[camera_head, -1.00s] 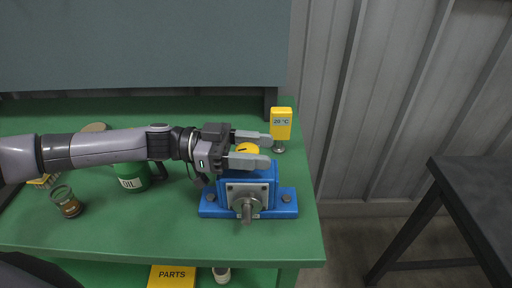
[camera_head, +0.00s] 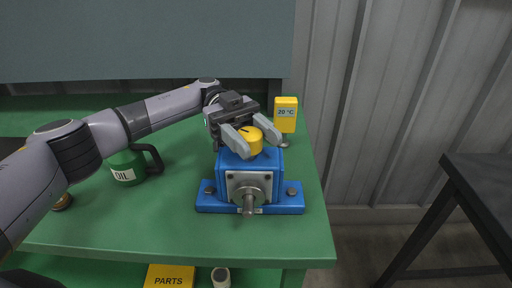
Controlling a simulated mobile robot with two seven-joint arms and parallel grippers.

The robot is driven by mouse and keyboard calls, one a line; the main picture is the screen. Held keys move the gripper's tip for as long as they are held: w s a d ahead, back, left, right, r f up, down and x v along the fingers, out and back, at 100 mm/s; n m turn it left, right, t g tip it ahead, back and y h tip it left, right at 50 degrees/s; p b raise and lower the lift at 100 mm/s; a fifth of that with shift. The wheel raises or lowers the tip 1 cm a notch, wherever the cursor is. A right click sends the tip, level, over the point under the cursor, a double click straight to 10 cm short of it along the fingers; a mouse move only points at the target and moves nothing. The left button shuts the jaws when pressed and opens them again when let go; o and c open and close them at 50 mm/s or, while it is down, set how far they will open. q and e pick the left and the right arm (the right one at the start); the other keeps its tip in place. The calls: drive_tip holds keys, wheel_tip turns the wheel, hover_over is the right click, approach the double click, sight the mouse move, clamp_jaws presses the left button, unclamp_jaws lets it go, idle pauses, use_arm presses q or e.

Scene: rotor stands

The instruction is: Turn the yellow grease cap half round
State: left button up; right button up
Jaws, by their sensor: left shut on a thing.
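The yellow grease cap (camera_head: 251,138) sits on top of the blue bearing housing (camera_head: 236,168), with a dark mark on its top. My left gripper (camera_head: 253,140) comes in from behind and left, its two grey fingers on either side of the cap, shut on it. The housing stands on a blue base bolted to the green bench, with a grey shaft end (camera_head: 248,203) facing the front. My right gripper is not in view.
A yellow thermometer (camera_head: 286,113) reading 20 °C stands right behind the housing. A green oil can (camera_head: 128,168) stands at the left, partly behind my arm. The green bench (camera_head: 160,220) is clear in front. A yellow PARTS box (camera_head: 170,276) sits below.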

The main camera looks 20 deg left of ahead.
use_arm(q)
drive_tip(key=shift+s+m+g+y+b, duration=0.1)
drive_tip(key=shift+m+g+y+b, duration=0.4)
drive_tip(key=shift+m+g+y, duration=0.15)
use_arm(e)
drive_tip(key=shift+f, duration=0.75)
use_arm(q)
drive_tip(key=o, duration=1)
drive_tip(key=shift+c, duration=0.2)
